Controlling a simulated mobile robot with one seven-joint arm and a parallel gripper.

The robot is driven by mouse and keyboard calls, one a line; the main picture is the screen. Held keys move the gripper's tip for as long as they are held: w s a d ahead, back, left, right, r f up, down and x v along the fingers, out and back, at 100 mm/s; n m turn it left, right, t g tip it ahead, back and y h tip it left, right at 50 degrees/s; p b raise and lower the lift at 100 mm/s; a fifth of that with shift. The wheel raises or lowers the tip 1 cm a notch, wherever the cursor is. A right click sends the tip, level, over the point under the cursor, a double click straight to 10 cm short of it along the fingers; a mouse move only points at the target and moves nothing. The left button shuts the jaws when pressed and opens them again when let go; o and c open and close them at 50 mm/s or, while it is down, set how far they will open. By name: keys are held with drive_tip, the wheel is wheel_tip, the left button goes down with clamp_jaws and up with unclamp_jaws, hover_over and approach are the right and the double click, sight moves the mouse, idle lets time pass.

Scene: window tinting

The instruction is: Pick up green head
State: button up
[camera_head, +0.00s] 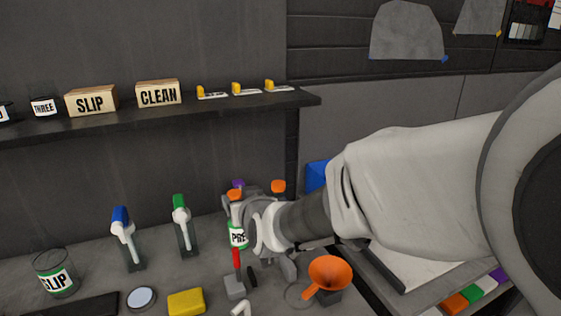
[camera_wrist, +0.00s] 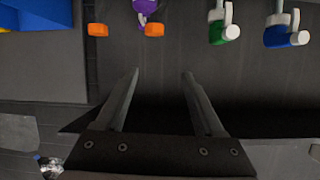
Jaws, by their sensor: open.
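The green head (camera_head: 180,203) is a spray trigger with a white nozzle. It stands upright on a dark holder on the counter, right of a similar blue head (camera_head: 121,218). In the wrist view the green head (camera_wrist: 217,32) shows near the top, right of centre, with the blue head (camera_wrist: 275,36) farther right. My gripper (camera_wrist: 161,74) is open and empty, its two fingers spread apart. The green head lies beyond and to the right of the fingertips in that view, not between them. In the head view my gripper (camera_head: 252,207) is right of the green head, its fingers partly hidden.
A shelf (camera_head: 200,109) overhangs behind.

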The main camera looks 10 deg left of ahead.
drive_tip(key=a+f+t+y, duration=0.1)
drive_tip(key=a+f, duration=0.3)
drive_tip(key=a, duration=0.3)
drive_tip(key=n+t+y, duration=0.1)
drive_tip(key=t+y, duration=0.1)
drive_tip(key=t, duration=0.1)
approach(180, 213)
drive_tip(key=b+x, duration=0.1)
drive_tip(key=x, duration=0.3)
drive_tip(key=shift+w+a+r, duration=0.15)
drive_tip(key=shift+w+a, duration=0.05)
drive_tip(key=p+x, duration=0.1)
drive_tip(key=x, duration=0.4)
drive_tip(key=shift+w+a, duration=0.15)
drive_tip(key=shift+w, duration=0.25)
drive_tip(key=shift+f+p+x, duration=0.1)
drive_tip(key=shift+f+x, duration=0.15)
drive_tip(key=shift+x, duration=0.75)
drive_tip(key=shift+f+p+x, duration=0.15)
drive_tip(key=shift+f+x, duration=0.05)
drive_tip(key=shift+x, duration=0.8)
drive_tip(key=shift+f+p+x, duration=0.1)
drive_tip(key=shift+f+x, duration=0.15)
drive_tip(key=shift+x, duration=0.7)
drive_tip(key=shift+w, duration=0.1)
clamp_jaws()
